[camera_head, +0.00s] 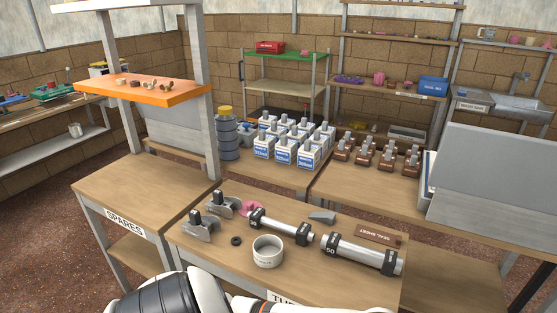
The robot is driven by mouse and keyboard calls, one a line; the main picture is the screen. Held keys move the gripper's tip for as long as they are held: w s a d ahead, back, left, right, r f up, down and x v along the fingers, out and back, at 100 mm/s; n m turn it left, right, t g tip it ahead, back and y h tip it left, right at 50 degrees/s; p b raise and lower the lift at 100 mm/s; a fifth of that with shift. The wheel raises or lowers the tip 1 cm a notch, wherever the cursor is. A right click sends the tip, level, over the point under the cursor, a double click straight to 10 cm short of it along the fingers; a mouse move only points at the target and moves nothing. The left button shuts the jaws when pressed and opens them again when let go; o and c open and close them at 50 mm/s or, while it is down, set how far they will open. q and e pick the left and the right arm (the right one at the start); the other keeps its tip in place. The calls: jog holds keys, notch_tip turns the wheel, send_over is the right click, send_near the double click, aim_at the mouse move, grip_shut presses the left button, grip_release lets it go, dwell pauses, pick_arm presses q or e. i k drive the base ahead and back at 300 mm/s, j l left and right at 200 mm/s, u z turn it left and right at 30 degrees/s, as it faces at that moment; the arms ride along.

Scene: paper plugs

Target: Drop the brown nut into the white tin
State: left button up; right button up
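The white tin (268,256) stands upright and open-topped on the front table, left of its middle. It looks empty, but its floor is only partly visible. Several small brown and tan pieces (150,84) lie on the orange shelf at upper left. They are too small for me to tell which one is the brown nut. A small black ring (236,240) lies on the table left of the tin. My white and black arm links show at the bottom edge. Neither of my grippers is in view.
Two grey brackets (201,228), a pink piece (250,208) and two grey pipes (360,253) with black collars surround the tin. The spares table (140,195) has a bare top below the orange shelf (150,96). Grey posts flank that shelf.

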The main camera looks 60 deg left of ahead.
aim_at(266, 252)
jog(key=k+j+z, duration=0.15)
jog(key=j+z, duration=0.25)
jog(key=k+j+z, duration=0.15)
jog(key=j+z, duration=0.25)
jog(key=k+j+z, duration=0.3)
jog(key=k+j, duration=1.05)
jog(key=k, duration=0.1)
